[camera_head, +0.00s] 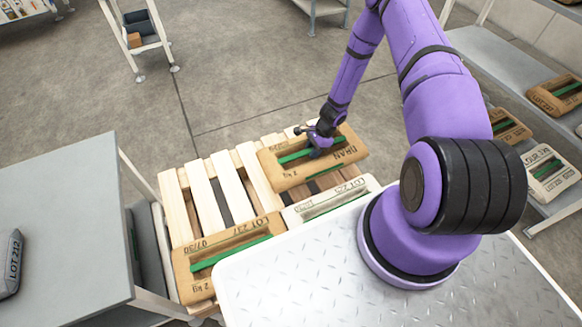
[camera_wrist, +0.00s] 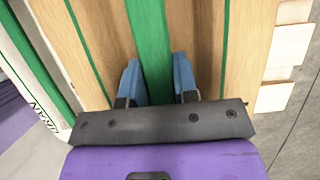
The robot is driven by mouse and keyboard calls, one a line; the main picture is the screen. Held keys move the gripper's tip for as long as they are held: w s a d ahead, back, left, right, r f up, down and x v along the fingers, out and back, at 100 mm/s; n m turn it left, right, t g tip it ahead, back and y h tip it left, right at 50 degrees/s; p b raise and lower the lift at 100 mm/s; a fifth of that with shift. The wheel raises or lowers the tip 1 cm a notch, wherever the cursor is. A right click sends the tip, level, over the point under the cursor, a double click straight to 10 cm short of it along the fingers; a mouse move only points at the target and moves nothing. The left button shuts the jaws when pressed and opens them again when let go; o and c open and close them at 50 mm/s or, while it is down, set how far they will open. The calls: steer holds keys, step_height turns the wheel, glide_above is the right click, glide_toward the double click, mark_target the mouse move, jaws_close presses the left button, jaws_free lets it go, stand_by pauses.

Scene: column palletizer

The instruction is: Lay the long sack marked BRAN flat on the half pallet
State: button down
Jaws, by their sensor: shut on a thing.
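The long brown sack marked BRAN (camera_head: 285,181), with a green strip along its middle, lies level over the far right part of the half pallet (camera_head: 203,199). I cannot tell whether it touches the slats. My gripper (camera_head: 318,150) is shut on its green strip from above. In the wrist view, the blue fingertips of my gripper (camera_wrist: 157,82) stand either side of the green strip, with the brown sack (camera_wrist: 205,35) spreading to both sides. The undersides of the sack are hidden.
A brown sack (camera_head: 228,262) and a white sack (camera_head: 327,203) lie at the pallet's near side, the white one close beside the held sack. A grey table (camera_head: 60,200) stands left. A shelf (camera_head: 490,62) with several sacks stands right.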

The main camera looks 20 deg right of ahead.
steer(key=shift+f, duration=4.2)
steer(key=shift+f, duration=0.1)
steer(key=c, duration=0.9)
jaws_free()
steer(key=v, duration=1.2)
